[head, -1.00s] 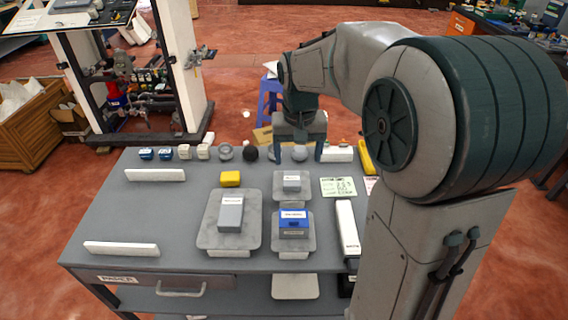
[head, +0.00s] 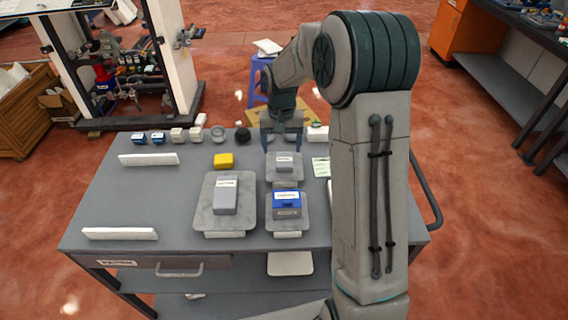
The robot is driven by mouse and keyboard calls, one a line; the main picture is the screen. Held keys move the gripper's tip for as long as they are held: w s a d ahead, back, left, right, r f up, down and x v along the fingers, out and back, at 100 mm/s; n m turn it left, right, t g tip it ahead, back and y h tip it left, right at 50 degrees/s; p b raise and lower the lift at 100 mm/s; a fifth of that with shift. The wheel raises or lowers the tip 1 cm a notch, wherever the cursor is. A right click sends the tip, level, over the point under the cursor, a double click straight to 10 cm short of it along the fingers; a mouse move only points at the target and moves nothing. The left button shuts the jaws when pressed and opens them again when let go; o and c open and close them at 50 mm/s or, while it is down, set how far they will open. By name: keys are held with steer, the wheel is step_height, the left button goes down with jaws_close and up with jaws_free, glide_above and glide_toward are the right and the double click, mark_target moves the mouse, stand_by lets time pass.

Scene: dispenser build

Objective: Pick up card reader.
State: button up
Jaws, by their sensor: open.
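Several labelled boxes lie on plates on the grey table; the labels are too small to read, so I cannot tell for sure which is the card reader. A small grey box (head: 284,164) sits on a small grey plate (head: 273,177). A blue-topped box (head: 286,204) sits on a plate (head: 274,225) in front of it. A larger grey box (head: 225,195) lies on a bigger plate (head: 207,217) to the left. My gripper (head: 283,148) points down with open, empty fingers, just behind the small grey box. Its height above the table is hard to judge.
A row of small items, including a dark ball (head: 242,134), lines the back edge. White bars (head: 149,159) lie at left. A green-white card (head: 321,167) is at right.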

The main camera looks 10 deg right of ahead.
mark_target(284, 159)
steer(key=shift+d+f+p, duration=0.2)
steer(key=shift+f+p, duration=0.2)
steer(key=shift+f, duration=1.05)
steer(key=shift+d+f+p, duration=0.15)
steer(key=shift+f+p, duration=0.2)
steer(key=shift+f, duration=1.1)
steer(key=c, duration=1.2)
